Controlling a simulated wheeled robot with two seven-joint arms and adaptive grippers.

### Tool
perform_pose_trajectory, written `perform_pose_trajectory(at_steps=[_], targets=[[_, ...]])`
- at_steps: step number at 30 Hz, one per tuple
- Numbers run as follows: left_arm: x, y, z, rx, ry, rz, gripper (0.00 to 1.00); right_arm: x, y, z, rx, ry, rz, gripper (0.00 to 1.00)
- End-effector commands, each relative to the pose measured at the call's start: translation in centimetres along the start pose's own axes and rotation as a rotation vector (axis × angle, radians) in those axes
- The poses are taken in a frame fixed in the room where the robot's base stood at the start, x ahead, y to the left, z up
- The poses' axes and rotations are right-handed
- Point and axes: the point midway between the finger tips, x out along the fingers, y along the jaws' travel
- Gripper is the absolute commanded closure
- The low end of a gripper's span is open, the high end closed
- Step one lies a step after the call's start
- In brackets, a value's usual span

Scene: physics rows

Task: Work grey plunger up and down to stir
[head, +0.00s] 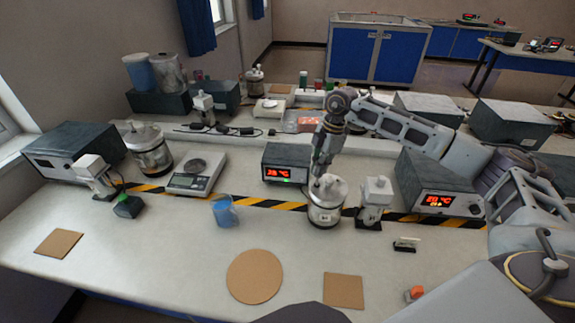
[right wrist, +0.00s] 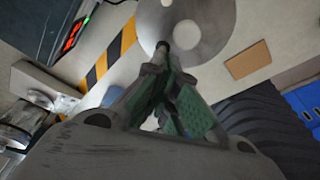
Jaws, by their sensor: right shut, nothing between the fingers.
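A glass jar (head: 325,213) with a pale metal lid stands on the bench, right of centre in the head view. The grey plunger (head: 327,181) is at the top of its lid, partly hidden by my gripper. In the right wrist view the round lid (right wrist: 215,40) shows beyond the fingers, with the dark plunger end (right wrist: 163,46) just ahead of the fingertips. My right gripper (head: 318,172) points down over the lid. Its green-padded fingers (right wrist: 168,75) are shut with nothing between them. I cannot tell whether they touch the plunger. My left gripper is not in view.
A display box (head: 285,164) stands behind left of the jar, and a white device (head: 375,200) close at its right. A blue mug (head: 224,211) is to the left. A round cork mat (head: 254,277) and a square one (head: 343,290) lie in front on open bench.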

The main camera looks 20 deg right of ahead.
Motion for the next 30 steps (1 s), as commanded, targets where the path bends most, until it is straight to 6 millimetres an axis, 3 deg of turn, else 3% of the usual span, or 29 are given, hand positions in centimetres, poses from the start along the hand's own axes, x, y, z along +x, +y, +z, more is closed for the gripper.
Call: perform_pose_trajectory(at_steps=[19,30], targets=[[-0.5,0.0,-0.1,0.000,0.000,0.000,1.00,-0.6,0.0,-0.1,-0.001,0.000,0.000,1.00],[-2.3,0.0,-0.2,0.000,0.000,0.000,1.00,-3.1,0.0,-0.7,-0.001,0.000,0.000,1.00]])
